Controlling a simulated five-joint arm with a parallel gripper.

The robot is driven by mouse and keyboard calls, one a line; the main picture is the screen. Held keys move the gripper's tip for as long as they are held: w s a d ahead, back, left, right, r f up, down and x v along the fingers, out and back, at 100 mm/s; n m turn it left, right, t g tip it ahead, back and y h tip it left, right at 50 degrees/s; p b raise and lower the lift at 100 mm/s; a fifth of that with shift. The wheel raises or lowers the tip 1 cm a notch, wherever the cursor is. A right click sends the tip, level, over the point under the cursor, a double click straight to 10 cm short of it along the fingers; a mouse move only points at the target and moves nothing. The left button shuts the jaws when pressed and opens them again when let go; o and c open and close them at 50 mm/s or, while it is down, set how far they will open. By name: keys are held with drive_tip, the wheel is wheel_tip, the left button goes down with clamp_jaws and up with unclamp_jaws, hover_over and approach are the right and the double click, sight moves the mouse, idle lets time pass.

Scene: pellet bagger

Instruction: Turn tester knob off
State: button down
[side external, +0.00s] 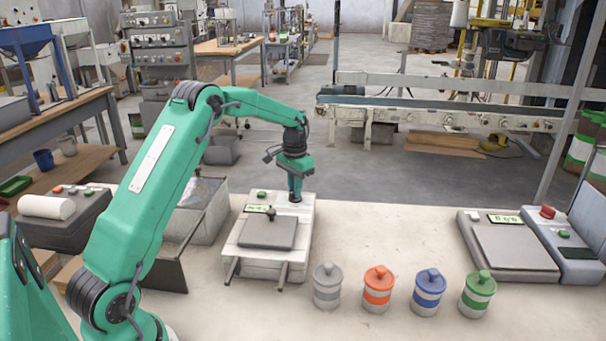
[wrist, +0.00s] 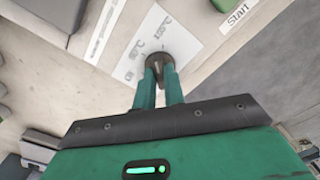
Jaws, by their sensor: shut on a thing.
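In the wrist view my two green fingers (wrist: 160,80) are shut on the dark round tester knob (wrist: 159,60). A white label (wrist: 150,35) beside the knob carries several printed settings, two of them temperatures. The fingers cover part of the knob, and I cannot tell which mark it points to.
Grey, orange, blue and green lidded jars (side external: 378,290) stand right of the tester. A scale (side external: 510,248) sits at the far right. A grey open bin (side external: 208,225) stands close on the tester's left. The bench between tester and scale is clear behind the jars.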

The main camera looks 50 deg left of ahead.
drive_tip(key=n, duration=0.5)
drive_tip(key=shift+n, duration=0.3)
drive_tip(key=n, duration=1.4)
drive_tip(key=shift+r, duration=0.1)
drive_tip(key=shift+n, duration=0.3)
drive_tip(key=c, duration=1.5)
unclamp_jaws()
